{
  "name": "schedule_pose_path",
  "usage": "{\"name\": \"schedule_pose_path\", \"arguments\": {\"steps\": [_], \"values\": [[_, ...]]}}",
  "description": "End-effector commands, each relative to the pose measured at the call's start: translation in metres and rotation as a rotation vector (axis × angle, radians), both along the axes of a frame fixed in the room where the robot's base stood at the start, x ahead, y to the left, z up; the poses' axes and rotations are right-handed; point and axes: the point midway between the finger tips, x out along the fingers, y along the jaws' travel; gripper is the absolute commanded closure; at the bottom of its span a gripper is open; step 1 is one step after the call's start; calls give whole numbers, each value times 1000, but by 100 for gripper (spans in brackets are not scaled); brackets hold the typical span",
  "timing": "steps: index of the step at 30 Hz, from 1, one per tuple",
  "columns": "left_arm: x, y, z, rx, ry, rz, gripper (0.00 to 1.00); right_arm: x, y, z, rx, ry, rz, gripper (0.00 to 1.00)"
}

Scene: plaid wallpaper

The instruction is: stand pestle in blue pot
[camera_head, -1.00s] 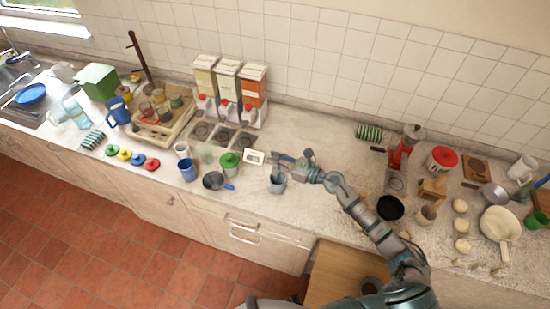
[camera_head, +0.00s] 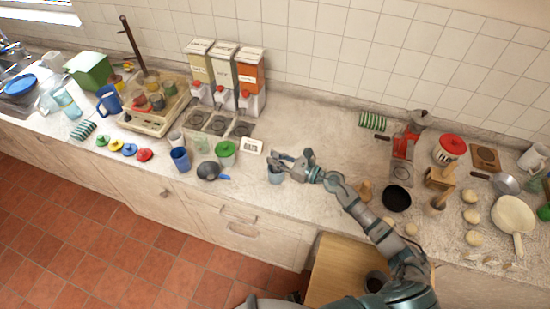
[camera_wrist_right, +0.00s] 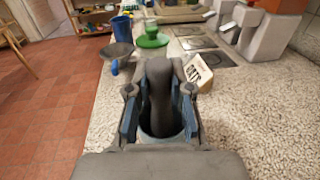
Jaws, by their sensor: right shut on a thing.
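My right gripper (camera_head: 284,167) is shut on the pestle at the front of the counter. In the right wrist view the pestle (camera_wrist_right: 159,90) is a dark grey, rounded stick, upright between the fingers. The blue pot (camera_head: 275,178) is a small grey-blue cup standing on the counter under the gripper. Its rim also shows in the right wrist view (camera_wrist_right: 172,147), around the lower part of the pestle. The pestle's bottom end is hidden, so I cannot tell whether it touches the pot's floor. My left gripper is not in view.
A small pan (camera_head: 208,171), a dark blue cup (camera_head: 180,160) and a green-lidded jar (camera_head: 225,152) stand left of the pot. A white sign (camera_head: 252,147) is close behind it. Dispensers (camera_head: 225,75) stand at the wall.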

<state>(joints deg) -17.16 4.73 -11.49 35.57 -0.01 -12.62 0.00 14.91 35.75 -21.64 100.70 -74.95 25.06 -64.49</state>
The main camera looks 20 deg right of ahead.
Motion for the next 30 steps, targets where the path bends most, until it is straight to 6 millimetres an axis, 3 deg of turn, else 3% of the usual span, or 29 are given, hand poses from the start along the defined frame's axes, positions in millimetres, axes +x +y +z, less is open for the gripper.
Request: {"name": "schedule_pose_path", "arguments": {"steps": [4,5,6,8,9,20,30], "values": [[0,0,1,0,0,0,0,0,0,1,0,-1,0,100],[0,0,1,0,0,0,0,0,0,1,0,-1,0,78],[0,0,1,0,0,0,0,0,0,1,0,-1,0,68],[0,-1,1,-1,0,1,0,0,0,1,-1,-1,0,53],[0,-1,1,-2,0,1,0,0,0,1,-1,-1,0,51],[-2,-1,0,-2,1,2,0,-5,-4,0,-1,1,0,51],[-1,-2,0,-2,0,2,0,-52,-56,-1,-2,3,-1,51]]}}
